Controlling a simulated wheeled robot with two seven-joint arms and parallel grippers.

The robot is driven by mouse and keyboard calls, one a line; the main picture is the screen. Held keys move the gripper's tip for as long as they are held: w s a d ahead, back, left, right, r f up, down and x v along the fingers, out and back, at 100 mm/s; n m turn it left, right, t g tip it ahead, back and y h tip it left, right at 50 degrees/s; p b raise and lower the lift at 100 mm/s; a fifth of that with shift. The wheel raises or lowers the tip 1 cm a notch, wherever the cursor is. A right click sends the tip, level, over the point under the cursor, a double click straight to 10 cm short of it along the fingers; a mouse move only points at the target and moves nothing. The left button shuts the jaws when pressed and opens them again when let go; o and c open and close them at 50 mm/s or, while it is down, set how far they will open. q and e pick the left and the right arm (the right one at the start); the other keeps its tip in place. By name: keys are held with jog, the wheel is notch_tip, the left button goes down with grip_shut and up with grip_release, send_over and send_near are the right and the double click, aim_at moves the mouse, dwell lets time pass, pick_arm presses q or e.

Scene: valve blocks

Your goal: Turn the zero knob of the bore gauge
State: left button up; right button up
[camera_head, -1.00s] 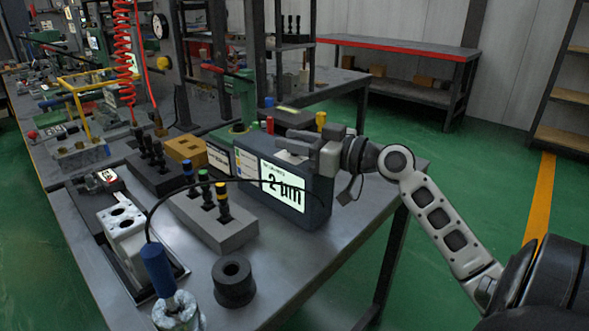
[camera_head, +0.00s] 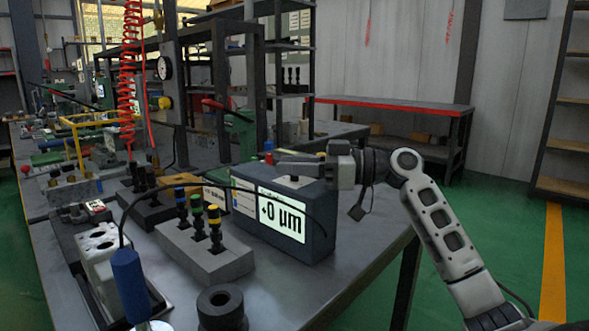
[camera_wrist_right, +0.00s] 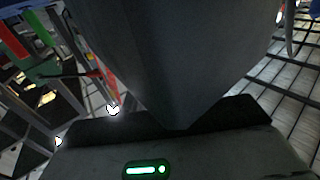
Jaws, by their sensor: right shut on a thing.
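The bore gauge's dark blue-grey readout box (camera_head: 315,236) stands on the bench, with a lit display (camera_head: 282,213) that reads about "+0 µm". A cable runs to the left to the blue-handled probe (camera_head: 128,272). My right gripper (camera_head: 293,168) reaches in from the right over the top of the box, shut on the zero knob (camera_head: 294,178), which is mostly hidden by the fingers. In the right wrist view a large dark grey shape fills the middle, and I cannot make out the knob there. My left gripper is not in view.
A grey block (camera_head: 205,250) with several colour-banded plugs stands left of the box. A dark ring (camera_head: 221,308) sits in front of it. A white valve block (camera_head: 100,245) is farther left. The bench's right front is clear.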

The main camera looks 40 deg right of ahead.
jog(key=o, duration=0.9)
jog(key=shift+o, duration=0.2)
pick_arm(q)
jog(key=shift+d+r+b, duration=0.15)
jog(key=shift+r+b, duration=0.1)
jog(key=shift+b, duration=0.15)
pick_arm(e)
jog(key=v, duration=1.6)
